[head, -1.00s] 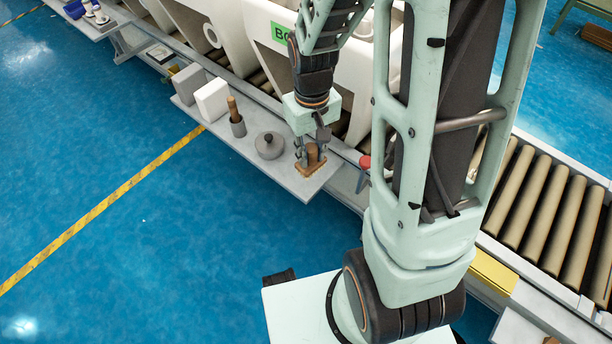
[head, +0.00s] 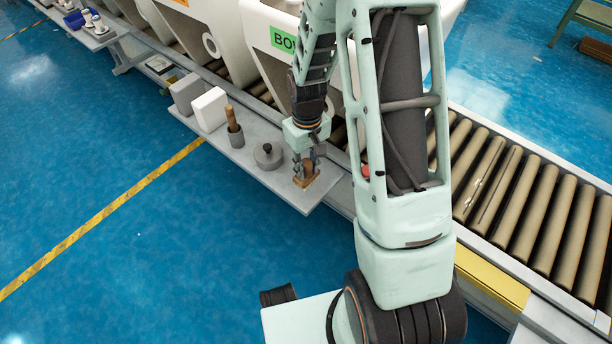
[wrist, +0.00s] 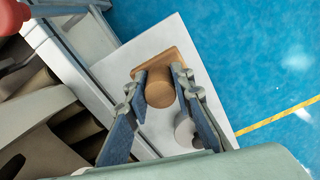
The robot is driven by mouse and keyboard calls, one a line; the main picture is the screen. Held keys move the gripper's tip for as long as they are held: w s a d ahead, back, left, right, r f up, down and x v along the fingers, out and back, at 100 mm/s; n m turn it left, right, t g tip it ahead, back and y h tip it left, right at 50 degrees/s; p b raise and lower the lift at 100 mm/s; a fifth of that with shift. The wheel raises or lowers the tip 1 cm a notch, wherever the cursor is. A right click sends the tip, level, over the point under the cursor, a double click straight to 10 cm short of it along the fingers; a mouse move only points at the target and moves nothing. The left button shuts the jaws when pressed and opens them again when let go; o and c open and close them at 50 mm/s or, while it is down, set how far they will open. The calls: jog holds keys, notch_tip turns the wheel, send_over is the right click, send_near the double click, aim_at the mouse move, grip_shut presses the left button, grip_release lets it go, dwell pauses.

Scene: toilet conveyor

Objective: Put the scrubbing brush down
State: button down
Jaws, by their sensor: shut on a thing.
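The scrubbing brush (head: 307,178) is brown, with a rectangular base and a round upright handle. It is at the right end of the grey side shelf (head: 262,176). My gripper (head: 306,168) points down over it, and its fingers are closed on the handle. In the wrist view the brush (wrist: 160,92) sits between the two blue-grey fingers (wrist: 158,86), with its base against or just above the pale shelf surface (wrist: 190,50). I cannot tell whether the bristles touch the shelf; the underside is hidden.
A grey lidded pot (head: 268,156) stands close left of the brush. Beyond it are a holder with a wooden-handled tool (head: 233,128), a white block (head: 210,109) and a grey block (head: 187,94). White toilet bodies (head: 262,40) stand on the roller conveyor (head: 520,190) behind.

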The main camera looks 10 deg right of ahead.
aim_at(306, 174)
jog(key=shift+w+f, duration=0.4)
jog(key=shift+f, duration=0.1)
jog(key=shift+w+f+b, duration=0.15)
jog(key=shift+f+b, duration=0.2)
jog(key=shift+f, duration=0.55)
jog(key=shift+w+f+b, duration=0.1)
jog(key=shift+f+b, duration=0.2)
jog(key=shift+f, duration=0.55)
jog(key=shift+f, duration=0.1)
jog(key=shift+f, duration=0.15)
jog(key=c, duration=1.7)
grip_release()
notch_tip(306, 174, up, 12)
jog(key=p, duration=0.3)
jog(key=shift+r, duration=0.25)
jog(key=shift+p, duration=0.3)
